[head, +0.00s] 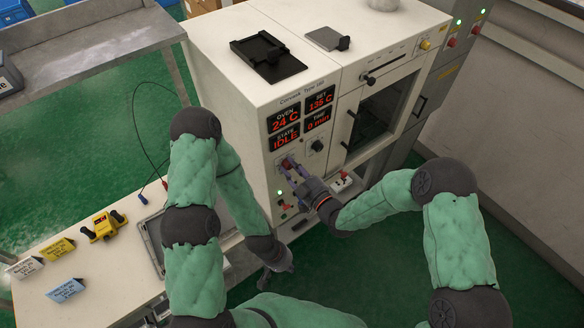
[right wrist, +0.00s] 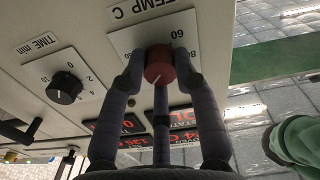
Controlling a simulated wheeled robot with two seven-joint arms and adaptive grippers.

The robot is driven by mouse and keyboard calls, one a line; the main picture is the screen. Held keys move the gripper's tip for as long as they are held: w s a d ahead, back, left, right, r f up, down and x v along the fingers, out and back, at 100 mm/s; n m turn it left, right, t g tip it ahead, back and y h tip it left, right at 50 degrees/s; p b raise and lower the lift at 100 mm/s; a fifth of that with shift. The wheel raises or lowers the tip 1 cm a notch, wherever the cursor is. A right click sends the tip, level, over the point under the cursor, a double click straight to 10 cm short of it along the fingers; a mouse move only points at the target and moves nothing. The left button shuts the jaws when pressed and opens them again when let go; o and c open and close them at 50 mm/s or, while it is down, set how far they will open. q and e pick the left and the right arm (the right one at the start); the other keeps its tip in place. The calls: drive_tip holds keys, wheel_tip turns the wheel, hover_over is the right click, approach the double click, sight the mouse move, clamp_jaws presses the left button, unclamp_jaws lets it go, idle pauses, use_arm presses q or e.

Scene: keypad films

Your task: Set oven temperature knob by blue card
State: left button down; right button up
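The oven's red temperature knob (right wrist: 159,66) sits on a white "TEMP C" plate with numbers around it. It also shows in the head view (head: 287,163). My right gripper (right wrist: 160,62) has its fingers on both sides of the knob, seemingly touching it. The knob's white pointer line faces down-left in the wrist view. The set display (head: 319,100) seems to read 135 C; the oven display (head: 284,119) reads 24 C. The blue card (head: 66,290) stands on the bench at lower left, its text too small to read. My left gripper (head: 277,270) hangs low beside the bench, apart from the oven.
A black time knob (right wrist: 64,88) is beside the temperature knob. Yellow cards (head: 58,249), a white card (head: 25,267) and a yellow device (head: 104,226) stand on the bench. A red-and-white switch (head: 343,181) is right of my right gripper.

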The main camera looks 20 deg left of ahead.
clamp_jaws()
drive_tip(key=m+b, duration=0.1)
drive_tip(key=b, duration=0.1)
drive_tip(key=shift+f+m+b, duration=0.15)
drive_tip(key=shift+m+b, duration=0.15)
drive_tip(key=shift+b, duration=0.05)
drive_tip(key=shift+m+b, duration=0.9)
drive_tip(key=shift+m, duration=0.1)
drive_tip(key=shift+r, duration=0.2)
drive_tip(key=o, duration=0.9)
unclamp_jaws()
drive_tip(key=shift+c, duration=0.2)
drive_tip(key=v, duration=1.2)
